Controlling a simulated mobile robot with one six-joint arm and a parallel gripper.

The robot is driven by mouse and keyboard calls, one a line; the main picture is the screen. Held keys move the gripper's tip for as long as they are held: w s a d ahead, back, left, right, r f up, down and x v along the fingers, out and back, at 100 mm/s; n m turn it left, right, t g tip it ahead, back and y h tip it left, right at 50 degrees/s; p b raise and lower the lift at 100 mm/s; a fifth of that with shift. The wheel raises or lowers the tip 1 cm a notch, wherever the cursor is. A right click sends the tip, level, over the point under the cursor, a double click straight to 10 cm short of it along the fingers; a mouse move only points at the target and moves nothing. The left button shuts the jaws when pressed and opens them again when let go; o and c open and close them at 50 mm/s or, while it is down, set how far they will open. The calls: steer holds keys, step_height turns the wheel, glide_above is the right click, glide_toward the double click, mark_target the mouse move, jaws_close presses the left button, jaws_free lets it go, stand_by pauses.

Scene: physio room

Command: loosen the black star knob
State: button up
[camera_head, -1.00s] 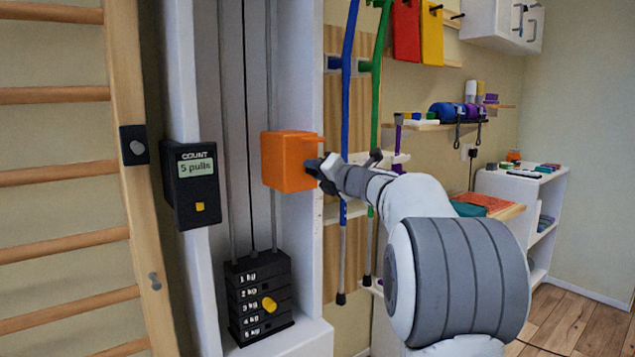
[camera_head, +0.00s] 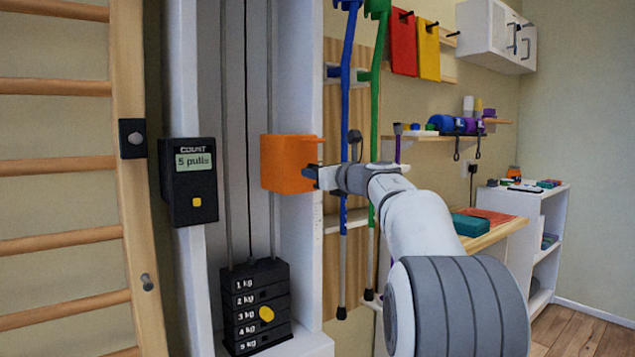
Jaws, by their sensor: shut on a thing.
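The orange carriage (camera_head: 288,163) sits on the guide rods of the white weight column. My gripper (camera_head: 315,177) is at the carriage's right side, with its fingertips close against it. It is shut on a small dark part there, which I take to be the black star knob (camera_head: 309,173). The fingers hide most of the knob, so its star shape and how far it is turned cannot be seen.
A black weight stack (camera_head: 256,315) with a yellow pin stands below the carriage. A black counter (camera_head: 189,182) reading 5 pulls is on the column's left. Blue (camera_head: 344,120) and green (camera_head: 375,120) poles hang close behind my gripper. Wooden wall bars (camera_head: 55,164) are at left.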

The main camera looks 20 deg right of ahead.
steer(key=shift+r+n+b, duration=0.1)
steer(key=shift+n+b, duration=3.05)
steer(key=shift+n, duration=4.65)
steer(key=o, duration=1)
steer(key=shift+c, duration=0.2)
steer(key=shift+d, duration=0.1)
steer(key=v, duration=0.7)
steer(key=shift+s, duration=0.3)
